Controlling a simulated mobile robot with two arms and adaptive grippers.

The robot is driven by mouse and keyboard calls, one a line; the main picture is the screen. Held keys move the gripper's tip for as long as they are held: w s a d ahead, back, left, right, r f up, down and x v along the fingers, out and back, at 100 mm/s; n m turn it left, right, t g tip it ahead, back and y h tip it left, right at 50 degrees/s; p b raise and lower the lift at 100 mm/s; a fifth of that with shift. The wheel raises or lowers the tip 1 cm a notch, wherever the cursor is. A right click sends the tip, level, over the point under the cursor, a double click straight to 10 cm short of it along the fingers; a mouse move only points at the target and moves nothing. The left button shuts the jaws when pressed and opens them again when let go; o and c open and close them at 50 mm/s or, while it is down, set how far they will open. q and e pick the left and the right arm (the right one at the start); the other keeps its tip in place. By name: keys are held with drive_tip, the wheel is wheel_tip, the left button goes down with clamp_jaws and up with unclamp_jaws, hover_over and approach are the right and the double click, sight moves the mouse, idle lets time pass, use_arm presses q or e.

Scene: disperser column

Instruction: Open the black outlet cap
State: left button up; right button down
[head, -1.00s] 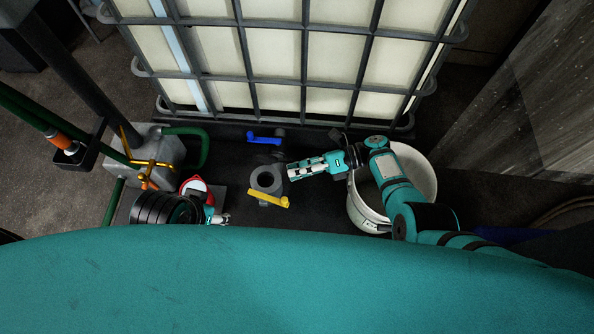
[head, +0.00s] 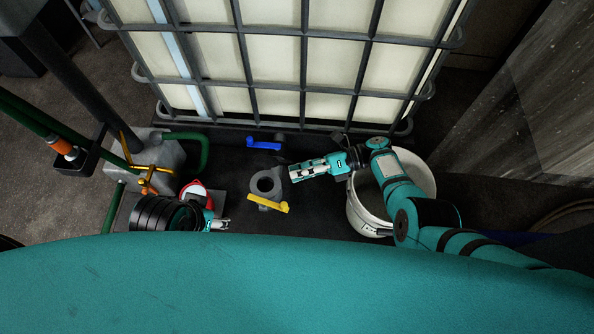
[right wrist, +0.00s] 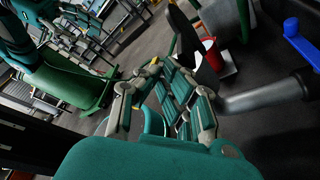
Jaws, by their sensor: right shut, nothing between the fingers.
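A grey round outlet fitting (head: 265,183) stands below the caged tank in the head view, with a yellow lever (head: 270,205) at its near side and a blue lever (head: 264,145) behind it. My right gripper (head: 291,173) is shut and empty, just right of the fitting. In the right wrist view, its fingers (right wrist: 165,95) are beside a grey pipe (right wrist: 265,97); I cannot tell whether they touch it. The blue lever (right wrist: 300,45) shows at upper right. My left gripper (head: 226,224) is small and partly hidden at lower left.
The caged white tank (head: 275,57) fills the back. A white bucket (head: 362,215) stands under my right arm. A red-and-white container (head: 195,192) sits by my left arm, near a grey block with green pipes (head: 165,160). Dark floor lies between.

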drive_tip(key=v, duration=1.1)
drive_tip(key=shift+d, duration=0.2)
drive_tip(key=shift+r, duration=0.1)
